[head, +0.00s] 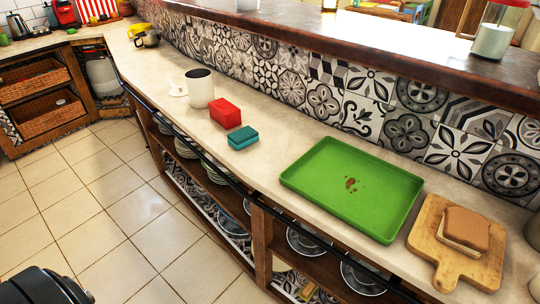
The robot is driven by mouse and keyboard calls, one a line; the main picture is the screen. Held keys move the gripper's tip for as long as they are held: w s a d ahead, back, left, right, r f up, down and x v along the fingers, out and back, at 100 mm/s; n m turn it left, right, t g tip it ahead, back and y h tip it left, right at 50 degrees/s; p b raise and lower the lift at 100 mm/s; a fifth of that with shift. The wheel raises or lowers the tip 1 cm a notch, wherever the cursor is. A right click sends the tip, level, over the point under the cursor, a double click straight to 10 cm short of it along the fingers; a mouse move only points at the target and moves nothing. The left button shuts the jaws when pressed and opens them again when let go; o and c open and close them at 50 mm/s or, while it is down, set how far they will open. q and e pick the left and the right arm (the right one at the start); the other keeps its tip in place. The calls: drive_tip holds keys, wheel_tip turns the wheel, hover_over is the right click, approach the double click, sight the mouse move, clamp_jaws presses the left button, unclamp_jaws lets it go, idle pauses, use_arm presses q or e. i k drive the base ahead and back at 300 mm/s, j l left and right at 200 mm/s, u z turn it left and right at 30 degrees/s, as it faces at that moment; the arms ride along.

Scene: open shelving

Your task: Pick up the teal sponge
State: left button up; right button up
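The teal sponge (243,138) lies on the cream countertop (262,172), near its front edge. It is a small block with a darker lower layer. A red block (225,112) sits just behind it and to its left, very close; I cannot tell whether they touch. Neither of my grippers shows in the head view.
A green tray (352,188) with brown stains lies to the right, then a cutting board (447,272) with bread (465,228). Bowls fill shelves below. The tiled floor (110,215) is clear.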

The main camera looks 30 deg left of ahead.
sight(242, 137)
drive_tip(key=i+j+z, duration=0.2)
drive_tip(key=j, duration=0.3)
drive_tip(key=j+z, duration=0.2)
drive_tip(key=j, duration=0.35)
drive_tip(key=j+u, duration=0.25)
drive_tip(key=j, duration=0.55)
drive_tip(key=j+u, duration=0.3)
drive_tip(key=j, duration=0.55)
